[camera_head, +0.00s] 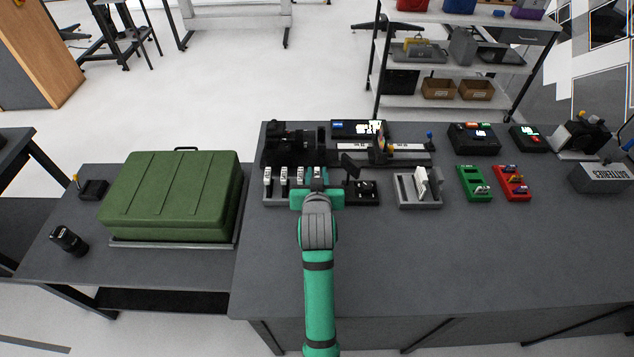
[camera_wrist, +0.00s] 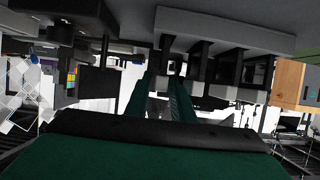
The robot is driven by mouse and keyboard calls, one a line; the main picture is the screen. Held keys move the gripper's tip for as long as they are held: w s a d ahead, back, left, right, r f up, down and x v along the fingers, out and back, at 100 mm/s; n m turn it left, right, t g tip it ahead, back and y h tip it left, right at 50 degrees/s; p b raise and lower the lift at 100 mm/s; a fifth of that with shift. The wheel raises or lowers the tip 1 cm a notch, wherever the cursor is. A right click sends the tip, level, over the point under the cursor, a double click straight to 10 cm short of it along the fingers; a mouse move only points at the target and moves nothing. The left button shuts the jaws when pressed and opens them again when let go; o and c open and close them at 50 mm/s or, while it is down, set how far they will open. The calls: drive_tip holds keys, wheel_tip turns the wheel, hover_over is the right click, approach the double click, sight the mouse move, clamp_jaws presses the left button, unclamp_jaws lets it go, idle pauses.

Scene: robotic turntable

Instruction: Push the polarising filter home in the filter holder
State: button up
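A grey slotted holder (camera_head: 274,200) stands on the bench with a row of dark upright pieces with pale tops, the leftmost (camera_head: 268,176) standing clear of my arm. I take it for the filter holder, and it shows upside down in the wrist view (camera_wrist: 225,28). I cannot tell which piece is the polarising filter. My gripper (camera_head: 317,176) is over the right end of the row, a finger on each side of one pale-topped piece. In the wrist view its green fingers (camera_wrist: 162,85) have a narrow gap between them; contact with the piece is unclear. My wrist hides the holder's right part.
A black stand with a tilted dark plate (camera_head: 352,165) is close right of my gripper. A grey rack with white cards (camera_head: 420,187) is further right. A camera (camera_head: 290,140) and a black rail (camera_head: 400,158) lie behind. A green case (camera_head: 172,195) is left. The front bench is clear.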

clamp_jaws()
